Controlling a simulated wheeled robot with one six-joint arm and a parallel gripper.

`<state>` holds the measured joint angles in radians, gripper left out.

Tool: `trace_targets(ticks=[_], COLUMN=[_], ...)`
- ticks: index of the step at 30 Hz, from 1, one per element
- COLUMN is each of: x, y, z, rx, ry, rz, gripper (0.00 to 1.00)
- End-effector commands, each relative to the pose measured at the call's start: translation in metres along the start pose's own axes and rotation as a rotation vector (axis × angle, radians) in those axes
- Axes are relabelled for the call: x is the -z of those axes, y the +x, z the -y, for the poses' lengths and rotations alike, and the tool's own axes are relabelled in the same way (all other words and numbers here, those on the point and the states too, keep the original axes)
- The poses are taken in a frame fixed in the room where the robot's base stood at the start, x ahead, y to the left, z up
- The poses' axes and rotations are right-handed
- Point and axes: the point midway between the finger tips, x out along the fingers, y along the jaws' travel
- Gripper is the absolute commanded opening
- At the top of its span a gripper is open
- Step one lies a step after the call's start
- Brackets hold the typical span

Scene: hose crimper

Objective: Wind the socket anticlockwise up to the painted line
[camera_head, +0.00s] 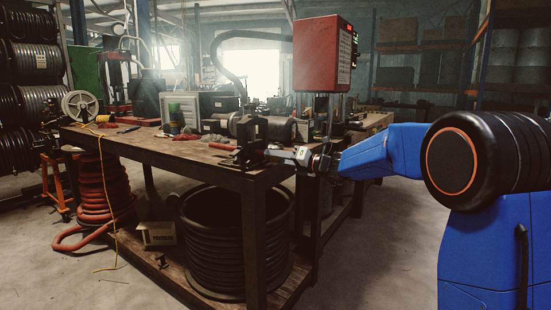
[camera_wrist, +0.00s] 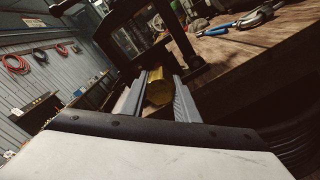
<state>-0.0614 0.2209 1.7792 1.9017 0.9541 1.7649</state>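A yellow, brass-coloured round piece, which looks like the socket (camera_wrist: 158,90), lies between the two grey fingers of my gripper (camera_wrist: 159,84) in the wrist view. The fingers are apart, one on each side of it. I cannot tell whether they press on it or leave a slight gap. In the head view my gripper (camera_head: 283,154) reaches in from the right at the bench's front corner, close to a dark vise-like fixture (camera_head: 247,145). The socket is too small to make out there. I cannot make out the painted line in either view.
The wooden workbench (camera_head: 178,147) carries a red box-shaped machine (camera_head: 322,54) and clutter behind the fixture. Blue-handled pliers (camera_wrist: 216,31) lie on the bench top in the wrist view. Black hose coils (camera_head: 236,235) stand underneath. The floor (camera_head: 375,250) in front is clear.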

Motion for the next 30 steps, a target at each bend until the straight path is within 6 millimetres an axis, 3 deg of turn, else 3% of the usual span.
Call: trace_targets(ticks=[14,30], x=[0.0000,-0.0002], y=[-0.0002,-0.0004], z=[0.0005,0.0012], rx=[0.001,0.001], ry=[-0.094,-0.565], rz=[0.000,0.000], gripper=[0.06,0.06])
